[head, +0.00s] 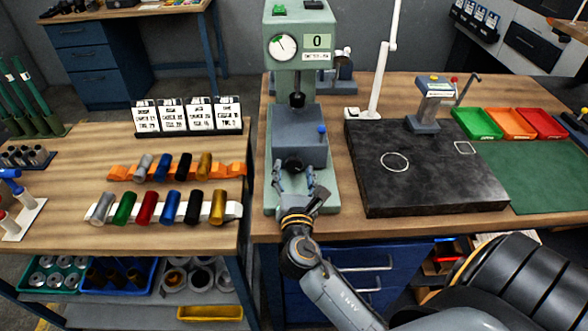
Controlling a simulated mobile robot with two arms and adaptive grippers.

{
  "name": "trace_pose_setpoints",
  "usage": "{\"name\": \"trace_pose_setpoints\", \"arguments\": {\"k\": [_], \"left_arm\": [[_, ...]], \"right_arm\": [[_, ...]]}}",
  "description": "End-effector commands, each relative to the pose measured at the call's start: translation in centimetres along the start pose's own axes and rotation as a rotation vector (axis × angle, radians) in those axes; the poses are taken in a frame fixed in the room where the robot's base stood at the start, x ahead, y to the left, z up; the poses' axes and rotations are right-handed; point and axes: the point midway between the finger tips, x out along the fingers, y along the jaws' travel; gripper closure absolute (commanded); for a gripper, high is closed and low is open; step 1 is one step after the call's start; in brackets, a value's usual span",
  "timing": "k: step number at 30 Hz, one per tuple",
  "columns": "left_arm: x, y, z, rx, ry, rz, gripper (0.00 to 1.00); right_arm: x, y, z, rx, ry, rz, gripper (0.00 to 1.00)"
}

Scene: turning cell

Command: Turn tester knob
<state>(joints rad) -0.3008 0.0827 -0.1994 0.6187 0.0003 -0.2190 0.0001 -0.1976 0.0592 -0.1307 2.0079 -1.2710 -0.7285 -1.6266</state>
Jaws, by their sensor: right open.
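The tester (299,20) is a pale green upright machine on the wooden bench, with a round dial and a display reading 0. A black knob (293,164) sits on the front of its grey lower block (298,131). A small blue-tipped lever (321,131) stands at that block's right side. My right gripper (294,176) is open just in front of the knob, with one finger on either side of it in the picture. I cannot tell whether the fingers touch the knob. My left gripper is out of view.
Right of the tester lie a dark stone plate (425,170) with a small stand (424,124), and green, orange and red trays (512,123). A white post (383,75) rises behind the plate. On the left bench, coloured cylinders (145,208) lie in racks before white cards (187,117).

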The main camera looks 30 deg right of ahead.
Motion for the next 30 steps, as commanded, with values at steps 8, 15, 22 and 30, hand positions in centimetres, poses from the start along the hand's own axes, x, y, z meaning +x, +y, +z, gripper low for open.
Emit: {"name": "trace_pose_setpoints", "arguments": {"k": [8, 15, 22, 30], "left_arm": [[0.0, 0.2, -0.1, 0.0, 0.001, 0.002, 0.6], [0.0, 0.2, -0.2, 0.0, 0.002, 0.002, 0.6], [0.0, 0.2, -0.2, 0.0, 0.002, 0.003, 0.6], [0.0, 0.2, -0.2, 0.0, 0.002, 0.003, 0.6]], "right_arm": [[-5.9, -0.1, -0.2, 0.0, 0.007, -0.002, 0.37], [-9.8, 0.0, -0.1, 0.0, 0.005, -0.001, 0.37], [-10.9, 0.0, 0.0, 0.0, 0.001, -0.001, 0.37], [-10.9, 0.0, 0.0, 0.001, 0.001, -0.001, 0.37]]}}
